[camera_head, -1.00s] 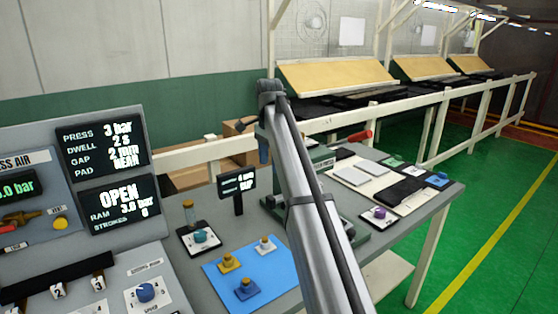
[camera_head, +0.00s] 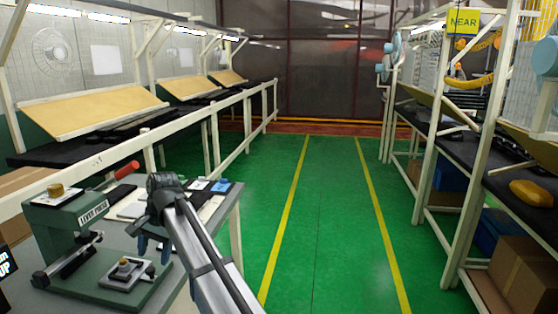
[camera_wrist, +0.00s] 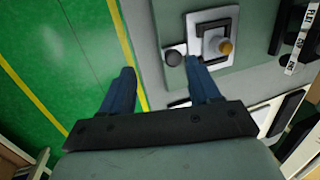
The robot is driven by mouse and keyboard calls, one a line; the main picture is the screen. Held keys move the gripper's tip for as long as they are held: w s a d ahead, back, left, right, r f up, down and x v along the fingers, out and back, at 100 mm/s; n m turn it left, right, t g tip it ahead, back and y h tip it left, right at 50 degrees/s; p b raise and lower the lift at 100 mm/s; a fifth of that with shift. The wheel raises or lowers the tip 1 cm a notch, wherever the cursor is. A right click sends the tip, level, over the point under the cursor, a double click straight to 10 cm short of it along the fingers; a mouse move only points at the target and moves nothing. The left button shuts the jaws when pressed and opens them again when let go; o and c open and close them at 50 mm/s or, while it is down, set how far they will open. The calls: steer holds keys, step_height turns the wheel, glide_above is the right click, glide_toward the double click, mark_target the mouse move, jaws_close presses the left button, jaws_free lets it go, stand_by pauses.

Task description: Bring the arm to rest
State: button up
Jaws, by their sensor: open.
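My arm reaches up from the bottom of the head view, and my gripper (camera_head: 152,246) hangs down at its end over the grey table (camera_head: 228,212). Its two blue fingers are spread apart with nothing between them in the wrist view (camera_wrist: 160,84). The green lever press (camera_head: 68,222) stands on the table to the left of my gripper.
Light mats and small parts (camera_head: 205,190) lie on the table behind my gripper. A white rail (camera_head: 190,142) runs behind the table. The green aisle floor (camera_head: 330,220) is clear on the right. Shelving with a yellow NEAR sign (camera_head: 463,22) and cardboard boxes (camera_head: 525,270) stands at far right.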

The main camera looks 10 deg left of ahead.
steer(key=w+d+f, duration=0.3)
steer(key=d+f, duration=0.6)
steer(key=f, duration=0.2)
steer(key=w+d+f, duration=0.2)
steer(key=d+f, duration=0.7)
steer(key=f, duration=0.1)
steer(key=s+d+f+g+h, duration=0.2)
steer(key=s+d+f, duration=0.1)
steer(key=d+f, duration=1.55)
steer(key=s+d+f+g+h, duration=0.1)
steer(key=s+d+f, duration=1.2)
steer(key=d+f, duration=0.15)
steer(key=s+d+f+g, duration=0.1)
steer(key=s+d+f, duration=0.1)
steer(key=s, duration=0.4)
steer(key=s+d+f+g, duration=0.1)
steer(key=s+d+f, duration=0.1)
steer(key=s+d, duration=0.3)
steer(key=s+d+f, duration=0.3)
steer(key=s, duration=0.6)
steer(key=shift+s+d+g, duration=0.15)
steer(key=shift+d+g, duration=0.25)
